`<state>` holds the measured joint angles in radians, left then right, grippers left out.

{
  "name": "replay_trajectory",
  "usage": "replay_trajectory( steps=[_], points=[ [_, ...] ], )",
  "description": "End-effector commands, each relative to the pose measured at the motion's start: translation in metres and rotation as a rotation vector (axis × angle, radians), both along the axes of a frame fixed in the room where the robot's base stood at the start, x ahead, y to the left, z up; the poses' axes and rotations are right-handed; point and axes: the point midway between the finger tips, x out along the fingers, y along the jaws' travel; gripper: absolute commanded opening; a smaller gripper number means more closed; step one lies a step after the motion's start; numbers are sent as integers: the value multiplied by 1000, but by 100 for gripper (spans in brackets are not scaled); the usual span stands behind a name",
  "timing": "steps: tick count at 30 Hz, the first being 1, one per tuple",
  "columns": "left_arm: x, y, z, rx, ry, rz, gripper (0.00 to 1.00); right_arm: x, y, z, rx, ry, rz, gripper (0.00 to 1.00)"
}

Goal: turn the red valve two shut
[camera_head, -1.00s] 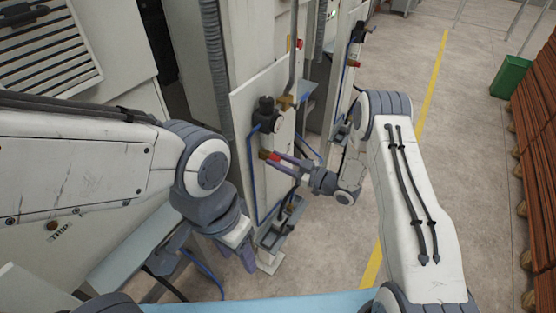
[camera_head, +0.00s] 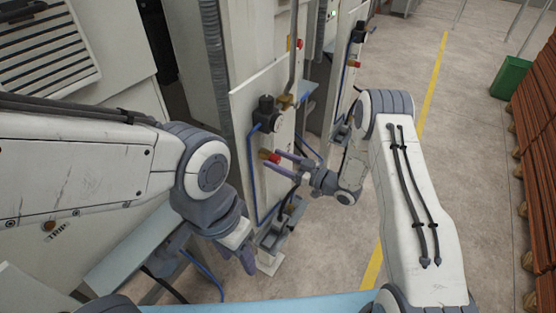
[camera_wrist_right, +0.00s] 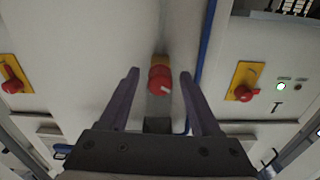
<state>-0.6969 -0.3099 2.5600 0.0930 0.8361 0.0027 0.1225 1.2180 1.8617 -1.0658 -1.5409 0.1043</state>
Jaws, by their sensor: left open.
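A red valve knob (camera_wrist_right: 160,80) with a pale mark stands on a brass body on the panel. In the head view, the red valve (camera_head: 274,158) is below a dark gauge-like fitting. No number on it is readable. My right gripper (camera_head: 287,164) points at it from the right. In the right wrist view my right gripper (camera_wrist_right: 158,88) is open, one finger on each side of the knob, with gaps on both sides. My left gripper (camera_head: 246,258) hangs lower, open and apart from the valve; its fingertips are partly overlapped in view.
Red knobs on yellow plates flank the valve, left (camera_wrist_right: 12,80) and right (camera_wrist_right: 243,82). A blue hose (camera_wrist_right: 208,40) runs close beside the right finger. A green bin (camera_head: 511,77) and stacked brown boards (camera_head: 535,150) stand right. The floor between is clear.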

Motion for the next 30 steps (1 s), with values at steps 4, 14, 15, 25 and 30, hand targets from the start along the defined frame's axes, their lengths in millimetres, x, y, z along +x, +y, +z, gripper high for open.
replay_trajectory(
  steps=[4,14,15,25,30],
  points=[
    [0,0,-4,0,0,0,50,-3,-6,-1,0,0,-3,64],
    [0,0,-29,0,0,-1,50,-38,-56,-4,0,0,-6,64],
    [0,0,-32,0,0,-1,50,-42,-62,-3,1,0,-6,64],
    [0,0,-39,0,0,-2,50,-61,-85,0,-1,-1,-1,64],
    [0,0,-39,0,0,-2,50,-62,-85,0,0,0,0,64]
  ],
)
